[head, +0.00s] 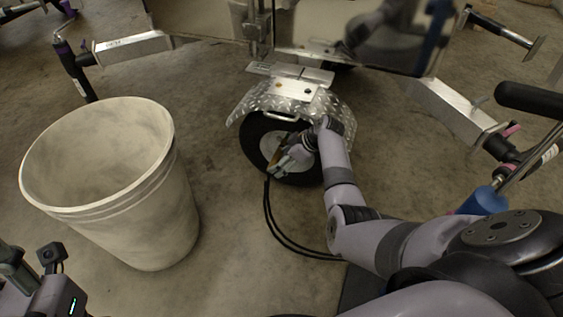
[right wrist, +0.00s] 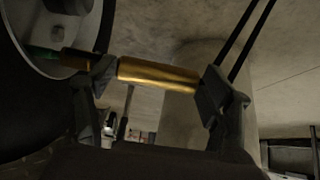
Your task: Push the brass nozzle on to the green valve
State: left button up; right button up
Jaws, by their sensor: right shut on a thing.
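The brass nozzle (right wrist: 158,75) is a gold cylinder lying across between the two fingers of my right gripper (right wrist: 157,84), which is shut on it. Its darker left end reaches past the left finger toward the wheel. The green valve (right wrist: 42,52) shows at the wheel rim, in line with that end. They look very close or touching; I cannot tell whether the nozzle is over the valve. In the head view my right gripper (head: 279,160) is at the front of the wheel (head: 254,128). Part of my left gripper (head: 15,265) shows at the lower left; its fingers are unclear.
A silver tread-plate fender (head: 300,100) covers the wheel top. A large pale bin (head: 150,225) stands at left. Concrete floor between bin and wheel is clear. Trailer frame arms (head: 130,47) flank the wheel.

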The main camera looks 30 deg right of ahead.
jog(key=shift+w+d, duration=0.1)
jog(key=shift+d, duration=0.05)
jog(key=o, duration=1.2)
jog(key=shift+o, duration=0.6)
